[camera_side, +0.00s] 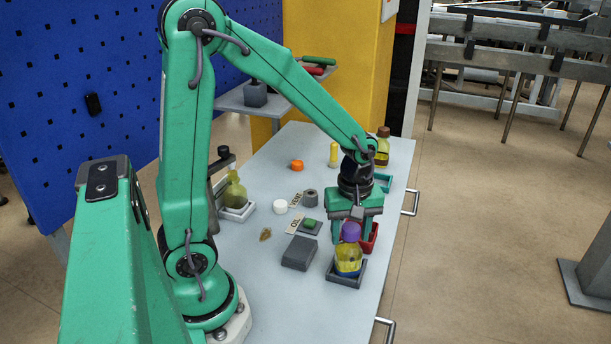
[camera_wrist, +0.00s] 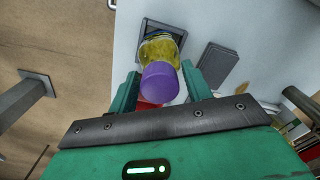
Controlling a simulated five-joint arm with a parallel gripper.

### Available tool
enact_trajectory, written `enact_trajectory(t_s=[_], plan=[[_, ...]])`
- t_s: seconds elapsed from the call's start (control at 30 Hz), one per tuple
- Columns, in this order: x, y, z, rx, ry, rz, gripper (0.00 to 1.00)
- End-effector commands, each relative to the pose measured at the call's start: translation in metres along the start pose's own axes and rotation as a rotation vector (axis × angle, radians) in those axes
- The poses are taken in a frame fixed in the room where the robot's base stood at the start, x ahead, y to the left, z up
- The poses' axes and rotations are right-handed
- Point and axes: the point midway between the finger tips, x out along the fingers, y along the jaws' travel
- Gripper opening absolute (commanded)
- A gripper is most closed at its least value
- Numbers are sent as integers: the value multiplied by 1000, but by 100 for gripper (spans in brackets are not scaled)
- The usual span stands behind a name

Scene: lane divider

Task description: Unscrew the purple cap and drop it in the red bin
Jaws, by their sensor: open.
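The purple cap (camera_side: 351,231) sits on top of an upright bottle of yellow liquid (camera_side: 348,260), which stands in a dark square holder (camera_side: 345,278) near the table's right edge. The wrist view shows the purple cap (camera_wrist: 160,81) between and beyond my two green fingers, with the bottle (camera_wrist: 160,48) behind it. My gripper (camera_side: 353,228) is open, pointing down close to the cap; I cannot tell whether a finger touches it. The red bin (camera_side: 370,240) is just behind the bottle, partly hidden by my gripper and the bottle. A sliver of it shows in the wrist view (camera_wrist: 147,105).
A grey block (camera_side: 299,252) lies left of the bottle. Behind it are a green piece (camera_side: 310,223), a grey ring (camera_side: 311,197), a white cap (camera_side: 281,206) and an orange cap (camera_side: 297,165). A brown-capped bottle (camera_side: 383,147) stands at the back. The table's front is clear.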

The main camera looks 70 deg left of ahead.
Motion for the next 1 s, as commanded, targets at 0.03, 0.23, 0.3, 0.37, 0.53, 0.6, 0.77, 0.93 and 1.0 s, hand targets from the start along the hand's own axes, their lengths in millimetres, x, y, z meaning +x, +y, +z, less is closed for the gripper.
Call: enact_trajectory(t_s=[0.03,0.23,0.3,0.37,0.53,0.6,0.77,0.93,1.0], plan=[[0,0,0,18,0,0,49],[0,0,0,116,0,0,49],[0,0,0,133,0,0,49],[0,0,0,137,0,0,49],[0,0,0,136,0,0,49],[0,0,0,143,0,0,49],[0,0,0,209,0,0,49],[0,0,0,279,0,0,49],[0,0,0,286,0,0,49]])
